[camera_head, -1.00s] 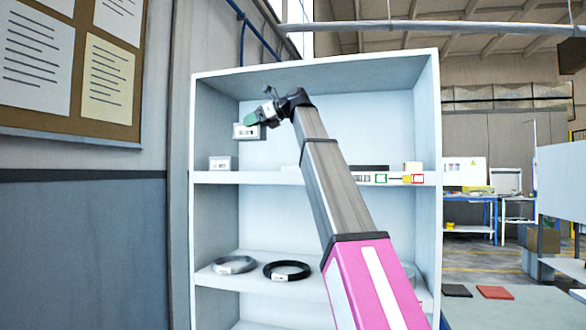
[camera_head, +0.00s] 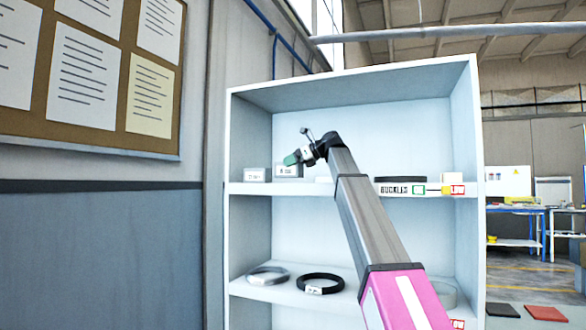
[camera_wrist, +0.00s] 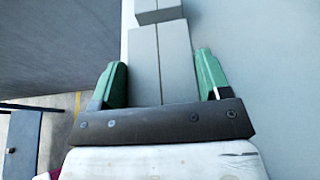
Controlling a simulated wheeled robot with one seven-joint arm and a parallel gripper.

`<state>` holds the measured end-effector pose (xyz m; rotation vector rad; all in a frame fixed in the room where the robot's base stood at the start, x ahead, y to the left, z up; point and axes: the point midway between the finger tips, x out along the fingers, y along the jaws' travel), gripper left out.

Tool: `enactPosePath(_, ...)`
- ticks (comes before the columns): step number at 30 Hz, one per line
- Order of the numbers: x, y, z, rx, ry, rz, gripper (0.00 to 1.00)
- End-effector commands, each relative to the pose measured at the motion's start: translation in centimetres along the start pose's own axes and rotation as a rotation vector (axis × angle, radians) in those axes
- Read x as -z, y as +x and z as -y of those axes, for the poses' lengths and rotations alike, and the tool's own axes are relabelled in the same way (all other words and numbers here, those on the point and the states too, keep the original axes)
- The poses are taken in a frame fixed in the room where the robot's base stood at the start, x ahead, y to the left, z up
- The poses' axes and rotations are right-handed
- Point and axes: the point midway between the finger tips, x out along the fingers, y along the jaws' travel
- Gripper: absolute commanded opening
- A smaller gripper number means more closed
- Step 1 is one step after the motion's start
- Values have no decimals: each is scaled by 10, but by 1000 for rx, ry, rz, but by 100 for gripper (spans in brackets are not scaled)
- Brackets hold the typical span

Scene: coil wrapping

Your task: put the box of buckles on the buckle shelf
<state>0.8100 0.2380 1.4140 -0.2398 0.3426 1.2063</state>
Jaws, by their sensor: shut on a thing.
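The box of buckles (camera_head: 288,172) is a small grey box with a white label, at shelf height on the left part of the upper shelf (camera_head: 330,189). That shelf's edge carries a BUCKLES label (camera_head: 394,189). My gripper (camera_head: 293,160) reaches in from the right, its green fingers at the box's top. In the wrist view my gripper (camera_wrist: 160,82) is shut on the grey box (camera_wrist: 160,60), with one finger on each side. The box looks level and seems to touch the shelf board; its underside contact is too small to confirm.
Another small labelled box (camera_head: 255,175) stands just left of the held one. A dark flat item (camera_head: 400,179) and a light box (camera_head: 446,178) sit at the shelf's right. Coils (camera_head: 320,284) lie on the lower shelf. Cabinet side walls bound the space.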

Motion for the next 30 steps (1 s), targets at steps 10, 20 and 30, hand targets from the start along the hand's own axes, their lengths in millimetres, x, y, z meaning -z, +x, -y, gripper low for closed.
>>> enactPosePath(10,17,7,0,1,-1,2,26)
enactPosePath(20,19,8,0,1,-1,0,96)
enactPosePath(30,17,2,0,1,0,0,96)
